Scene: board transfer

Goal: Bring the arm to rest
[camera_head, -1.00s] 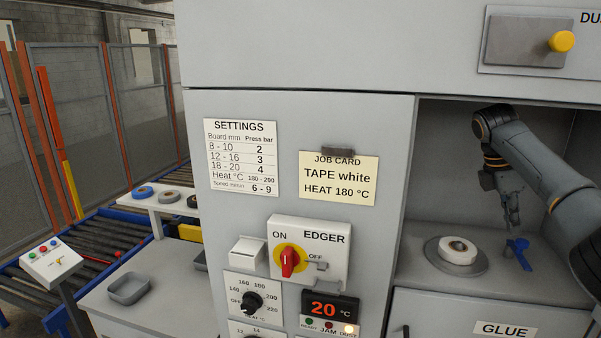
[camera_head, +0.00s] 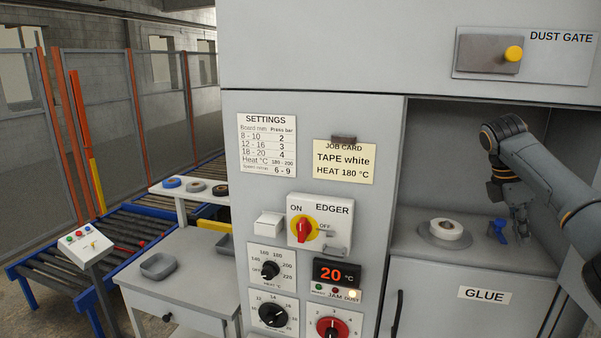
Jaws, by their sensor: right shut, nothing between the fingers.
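My right gripper (camera_head: 521,238) hangs fingers-down in the recess at the right, on my dark arm that comes in from the right edge. It is shut with nothing in it. A small blue object (camera_head: 497,231) stands just left of its fingers on the recess floor. Left of that, a white tape roll (camera_head: 446,230) lies on a round grey plate (camera_head: 422,237). My left gripper is not in view.
The machine front has the EDGER panel (camera_head: 336,240) with a red switch, a display (camera_head: 337,272), dials and a dust gate (camera_head: 488,52). The GLUE door (camera_head: 452,310) lies below the recess. At left are a table with a grey tray (camera_head: 158,266) and a roller conveyor (camera_head: 60,270).

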